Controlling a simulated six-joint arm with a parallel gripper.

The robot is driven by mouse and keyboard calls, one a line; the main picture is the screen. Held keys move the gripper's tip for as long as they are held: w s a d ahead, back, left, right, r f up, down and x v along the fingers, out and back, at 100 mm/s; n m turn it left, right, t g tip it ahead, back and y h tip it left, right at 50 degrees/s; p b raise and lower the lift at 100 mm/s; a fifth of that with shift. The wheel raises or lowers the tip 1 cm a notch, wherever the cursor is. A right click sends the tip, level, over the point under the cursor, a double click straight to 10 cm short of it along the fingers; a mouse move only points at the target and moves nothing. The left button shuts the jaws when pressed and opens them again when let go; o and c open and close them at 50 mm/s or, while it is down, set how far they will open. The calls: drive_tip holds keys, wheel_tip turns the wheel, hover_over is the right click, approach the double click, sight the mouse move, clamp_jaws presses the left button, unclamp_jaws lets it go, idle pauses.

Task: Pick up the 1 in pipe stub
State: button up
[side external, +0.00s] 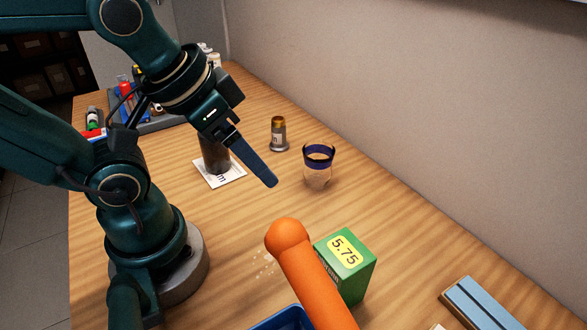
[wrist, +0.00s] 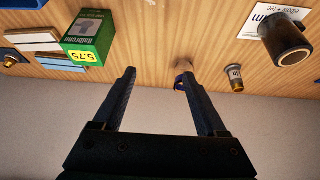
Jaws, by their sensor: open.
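A small grey and brass cylinder (side external: 278,134) with a flared foot stands upright on the table, behind the glass. Its label seems to end in "in", but I cannot read the number; it also shows in the wrist view (wrist: 235,78), right of my fingers. A larger dark hollow pipe piece (side external: 214,153) stands on a white printed card (side external: 228,181); in the wrist view it shows at the upper right (wrist: 285,42). I cannot tell for certain which is the 1 in stub. My gripper (side external: 270,182) is open and empty above the table, apart from both; its fingers show spread in the wrist view (wrist: 158,72).
A purple-rimmed glass (side external: 318,166) stands near my fingertips. A green box (side external: 345,265) marked 5.75, a rounded orange object (side external: 303,272), a blue bin (side external: 280,320) and a blue-grey block (side external: 483,302) are in front. A tool tray (side external: 160,123) is at the back left.

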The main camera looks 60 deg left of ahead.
wheel_tip(320, 180, up, 5)
drive_tip(key=m+y, duration=1.2)
drive_tip(key=m, duration=1.2)
hover_over(278, 125)
drive_tip(key=shift+t, duration=0.4)
drive_tip(key=f, duration=1.5)
drive_tip(key=shift+s+d+f, duration=0.15)
drive_tip(key=shift+d+f, duration=0.15)
drive_tip(key=shift+f, duration=0.55)
drive_tip(key=shift+x, duration=2.6)
drive_tip(key=shift+d, duration=0.1)
